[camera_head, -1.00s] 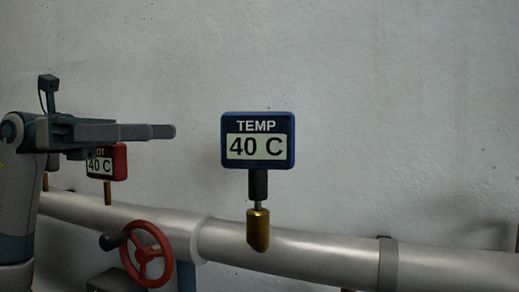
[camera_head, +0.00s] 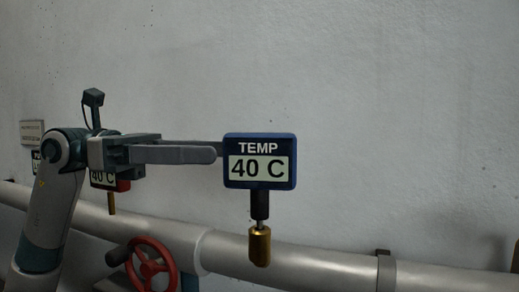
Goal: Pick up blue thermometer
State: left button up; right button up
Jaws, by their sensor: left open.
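The blue thermometer (camera_head: 259,161) reads "TEMP 40 C" on a boxy head with a black neck and a brass lower end. It stands upright at the pipe in the middle of the head view. My left gripper (camera_head: 218,150) comes in from the left with its fingers pointing right. It is open, with one finger nearer the camera and the other behind it. The fingertips are at the left edge of the blue head. The far fingertip seems to end at or behind that edge; I cannot tell whether it touches. My right gripper is not in view.
A grey pipe (camera_head: 330,266) runs along the wall. A red thermometer (camera_head: 103,179) is partly hidden behind my left gripper. A red valve wheel (camera_head: 150,268) is at the lower left. A small sign (camera_head: 32,132) hangs at far left. The wall right of the blue thermometer is clear.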

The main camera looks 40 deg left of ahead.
aim_at(260, 149)
pick_arm(q)
jog(key=shift+p+x, duration=0.65)
jog(key=shift+x, duration=1.05)
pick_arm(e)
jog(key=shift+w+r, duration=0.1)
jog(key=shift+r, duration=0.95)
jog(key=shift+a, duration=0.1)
pick_arm(q)
jog(key=d+p, duration=0.1)
jog(key=w+d+r+p, duration=0.1)
jog(key=p, duration=0.1)
jog(key=shift+w+d, duration=0.1)
jog(key=shift+w, duration=0.05)
jog(key=shift+p+x, duration=0.7)
jog(key=shift+x, duration=0.15)
jog(key=shift+w+d+f, duration=0.25)
jog(key=shift+d, duration=0.2)
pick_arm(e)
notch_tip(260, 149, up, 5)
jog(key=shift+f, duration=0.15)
pick_arm(q)
grip_shut()
